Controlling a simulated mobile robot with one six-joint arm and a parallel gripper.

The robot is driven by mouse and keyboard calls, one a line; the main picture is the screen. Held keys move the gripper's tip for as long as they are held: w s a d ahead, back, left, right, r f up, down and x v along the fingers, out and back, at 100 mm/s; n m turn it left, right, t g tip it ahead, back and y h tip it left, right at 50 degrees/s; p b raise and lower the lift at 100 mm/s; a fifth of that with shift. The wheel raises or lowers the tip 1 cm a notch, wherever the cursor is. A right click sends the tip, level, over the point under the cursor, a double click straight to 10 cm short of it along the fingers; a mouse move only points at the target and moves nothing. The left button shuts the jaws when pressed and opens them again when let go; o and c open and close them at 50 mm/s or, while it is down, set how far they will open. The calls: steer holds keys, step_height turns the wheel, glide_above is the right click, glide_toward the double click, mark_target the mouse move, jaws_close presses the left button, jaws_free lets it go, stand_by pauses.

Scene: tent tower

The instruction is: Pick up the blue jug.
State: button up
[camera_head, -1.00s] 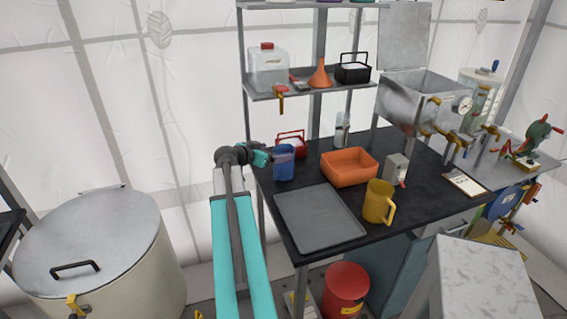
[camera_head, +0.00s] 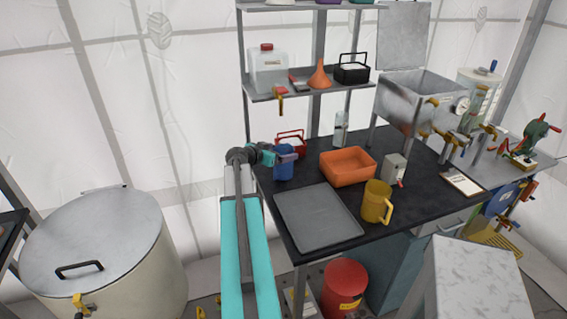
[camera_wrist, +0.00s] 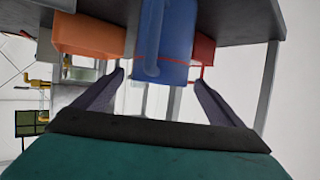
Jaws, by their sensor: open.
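The blue jug (camera_head: 284,166) stands on the black table (camera_head: 400,222) at its back left corner. In the wrist view, which is upside down, the blue jug (camera_wrist: 170,45) is in the upper middle, with its handle facing me. My gripper (camera_head: 285,152) is at the jug's upper part in the head view, and one finger covers some of the jug. In the wrist view, the fingers of my gripper (camera_wrist: 160,78) are spread apart, with the lower part of the picture of the jug between their tips. I cannot tell whether a finger touches it.
A red box with a handle (camera_head: 291,140) stands close behind the jug. A shelf rack (camera_head: 310,88) rises behind the table.

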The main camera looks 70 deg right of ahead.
steer(key=c, duration=2.1)
steer(key=shift+c, duration=0.2)
steer(key=shift+r, duration=0.25)
steer(key=shift+r+b, duration=1.05)
steer(key=shift+r, duration=0.35)
steer(key=s+a+r+b, duration=0.1)
steer(key=a+b, duration=0.3)
steer(key=a, duration=0.3)
steer(key=s+a+b, duration=0.1)
steer(key=a+b, duration=0.4)
steer(key=a, duration=0.3)
steer(key=shift+s+a+r, duration=0.25)
steer(key=shift+r, duration=0.1)
